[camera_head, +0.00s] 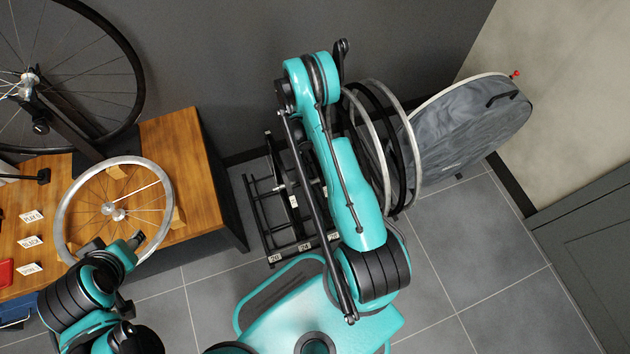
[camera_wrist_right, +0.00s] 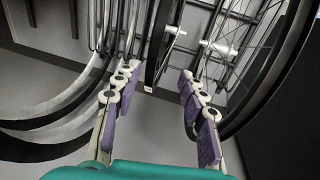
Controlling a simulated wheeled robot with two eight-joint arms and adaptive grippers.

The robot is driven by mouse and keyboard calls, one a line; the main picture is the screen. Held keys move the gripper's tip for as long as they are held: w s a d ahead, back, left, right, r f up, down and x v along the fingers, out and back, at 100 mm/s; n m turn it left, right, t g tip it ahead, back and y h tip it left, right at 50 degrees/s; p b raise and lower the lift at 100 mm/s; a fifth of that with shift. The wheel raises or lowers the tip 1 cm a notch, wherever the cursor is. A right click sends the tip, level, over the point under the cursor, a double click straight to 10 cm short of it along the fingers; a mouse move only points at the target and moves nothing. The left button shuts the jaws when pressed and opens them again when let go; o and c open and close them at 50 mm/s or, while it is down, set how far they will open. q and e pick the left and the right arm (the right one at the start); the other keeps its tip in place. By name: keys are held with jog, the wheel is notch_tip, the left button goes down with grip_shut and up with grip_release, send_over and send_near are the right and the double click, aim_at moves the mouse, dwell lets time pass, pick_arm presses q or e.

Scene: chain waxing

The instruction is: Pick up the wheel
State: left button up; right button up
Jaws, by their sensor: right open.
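In the right wrist view my right gripper (camera_wrist_right: 158,74) is open, its two purple-padded fingers spread apart. A dark wheel (camera_wrist_right: 163,42) stands nearly edge-on beyond and between the fingertips; I cannot tell whether they touch it. Another wheel with spokes and a dark rim (camera_wrist_right: 285,70) stands at the right. In the head view my right arm reaches over the wheel rack (camera_head: 264,222), and its gripper is hidden. Several upright wheels, one with a grey rim (camera_head: 409,135), stand beside the arm. A silver wheel (camera_head: 66,220) lies on the wooden bench.
The wooden bench (camera_head: 190,150) holds small label cards (camera_head: 30,217) and a stand with a black-tyred wheel (camera_head: 137,110). A grey round bag-like disc (camera_head: 450,125) leans right of the upright wheels. Open tiled floor (camera_head: 490,260) lies at the right, before a grey cabinet (camera_head: 590,250).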

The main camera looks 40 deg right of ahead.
jog(key=d+f+b, duration=0.1)
jog(key=f, duration=0.3)
jog(key=s+f+b, duration=0.1)
jog(key=f, duration=0.2)
jog(key=d+f+b, duration=0.1)
jog(key=f, duration=0.3)
jog(key=shift+s+d+f+b, duration=0.3)
jog(key=shift+d+b, duration=0.05)
jog(key=shift+b, duration=0.05)
jog(key=shift+f, duration=0.3)
grip_shut()
